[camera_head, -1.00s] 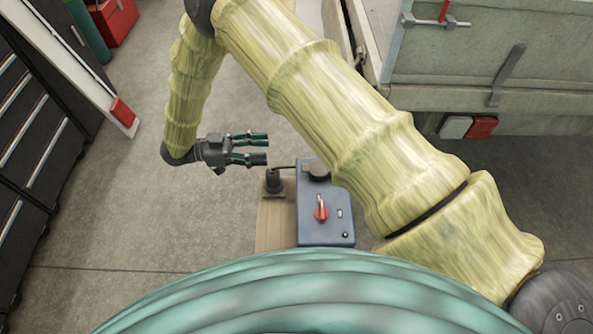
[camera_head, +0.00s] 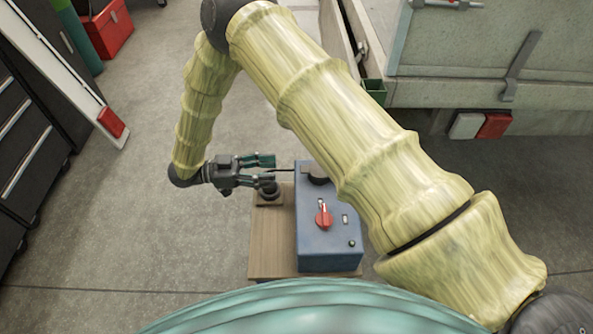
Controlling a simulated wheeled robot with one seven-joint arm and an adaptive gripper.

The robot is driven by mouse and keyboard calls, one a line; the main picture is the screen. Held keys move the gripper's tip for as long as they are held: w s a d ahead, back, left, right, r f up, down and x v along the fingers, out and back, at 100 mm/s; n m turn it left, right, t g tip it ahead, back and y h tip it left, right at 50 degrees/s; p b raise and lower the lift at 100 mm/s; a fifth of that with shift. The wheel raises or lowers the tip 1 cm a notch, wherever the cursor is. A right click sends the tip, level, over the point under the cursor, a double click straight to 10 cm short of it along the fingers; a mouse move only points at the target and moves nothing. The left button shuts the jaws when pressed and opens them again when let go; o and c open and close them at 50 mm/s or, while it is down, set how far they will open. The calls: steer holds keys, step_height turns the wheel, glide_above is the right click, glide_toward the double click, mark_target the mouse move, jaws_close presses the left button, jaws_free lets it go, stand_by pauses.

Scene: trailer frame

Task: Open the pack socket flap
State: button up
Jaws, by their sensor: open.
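The pack is a blue-grey box (camera_head: 328,236) with a red rotary switch (camera_head: 323,215). A dark round fitting (camera_head: 316,180), which may be the socket flap, sits at its back edge, partly behind my arm. I cannot tell whether it is open. A black plug-like part (camera_head: 269,193) stands on a dark base left of the pack, with a thin dark line running toward the pack. My gripper (camera_head: 269,170) is open and empty, pointing right, just above and beside this part and left of the pack. Contact cannot be made out.
The pack stands on a wooden top (camera_head: 272,240). The trailer side (camera_head: 480,60) is at the upper right, with a red block (camera_head: 494,126) below it. A red toolbox (camera_head: 107,30) and dark drawers (camera_head: 25,150) are at the left. The floor between is clear.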

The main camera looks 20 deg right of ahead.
mark_target(297, 176)
steer(key=b+x, duration=0.1)
steer(key=x, duration=0.7)
steer(key=shift+d, duration=0.1)
jaws_close()
